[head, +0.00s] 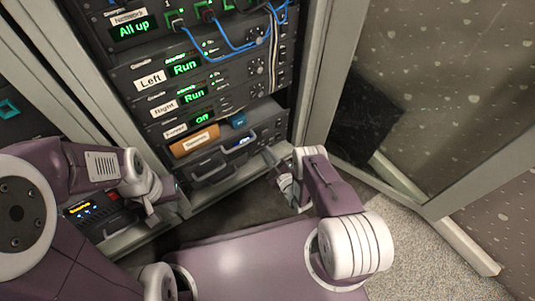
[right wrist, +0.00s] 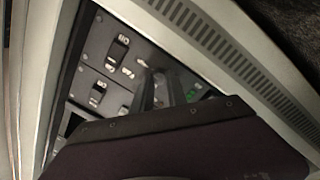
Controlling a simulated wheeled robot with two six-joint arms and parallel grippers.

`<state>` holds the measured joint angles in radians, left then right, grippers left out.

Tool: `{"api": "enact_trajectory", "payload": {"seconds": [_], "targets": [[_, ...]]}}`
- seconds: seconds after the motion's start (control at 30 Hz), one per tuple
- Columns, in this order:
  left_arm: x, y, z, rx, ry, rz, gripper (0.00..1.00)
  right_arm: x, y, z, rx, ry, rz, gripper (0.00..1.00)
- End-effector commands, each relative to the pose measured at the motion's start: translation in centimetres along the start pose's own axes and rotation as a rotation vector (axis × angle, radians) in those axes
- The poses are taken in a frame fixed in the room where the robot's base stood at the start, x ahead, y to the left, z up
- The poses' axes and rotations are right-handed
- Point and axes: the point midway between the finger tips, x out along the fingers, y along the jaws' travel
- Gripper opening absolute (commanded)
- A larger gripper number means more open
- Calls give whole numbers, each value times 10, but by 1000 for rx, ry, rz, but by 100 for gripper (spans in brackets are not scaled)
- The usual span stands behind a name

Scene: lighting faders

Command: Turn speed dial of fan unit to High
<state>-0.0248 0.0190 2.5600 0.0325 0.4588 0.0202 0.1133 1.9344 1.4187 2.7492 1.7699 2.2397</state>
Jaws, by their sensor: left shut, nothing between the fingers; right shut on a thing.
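The rack's lower panel shows in the right wrist view (right wrist: 110,75), with rocker switches on the left and green lights (right wrist: 193,92) on the right. My right gripper (right wrist: 165,92) is shut at this panel, just left of the green lights. It appears to hold the speed dial, which the fingers hide. In the head view my right gripper (head: 268,155) reaches the low right side of the rack. The dial's pointer and setting cannot be seen. My left gripper (head: 150,215) is shut and empty, low on the left, away from the panel.
The rack (head: 120,75) has units with green displays reading All up, Run, Run and Off. Blue cables (head: 230,45) hang at the top. A metal frame post (head: 320,70) stands right of the rack.

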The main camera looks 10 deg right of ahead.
Motion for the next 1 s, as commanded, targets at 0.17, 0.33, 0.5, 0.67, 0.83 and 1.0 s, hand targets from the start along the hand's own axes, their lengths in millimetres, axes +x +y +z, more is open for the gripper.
{"api": "enact_trajectory", "payload": {"seconds": [0.17,0.33,0.5,0.67,0.83,1.0], "targets": [[-1,0,0,0,0,0,0,-1,0,0,39,-4,-4,0],[-1,0,0,0,0,0,0,-1,-1,0,54,-5,-5,0],[-1,0,0,0,0,0,0,-1,-1,0,55,-5,-5,0],[-1,0,0,0,0,0,0,-1,0,0,55,-5,-5,0],[-1,0,0,0,0,0,0,0,0,0,54,-4,-4,40],[-1,0,0,0,0,0,0,0,0,0,53,-3,-4,40]]}}
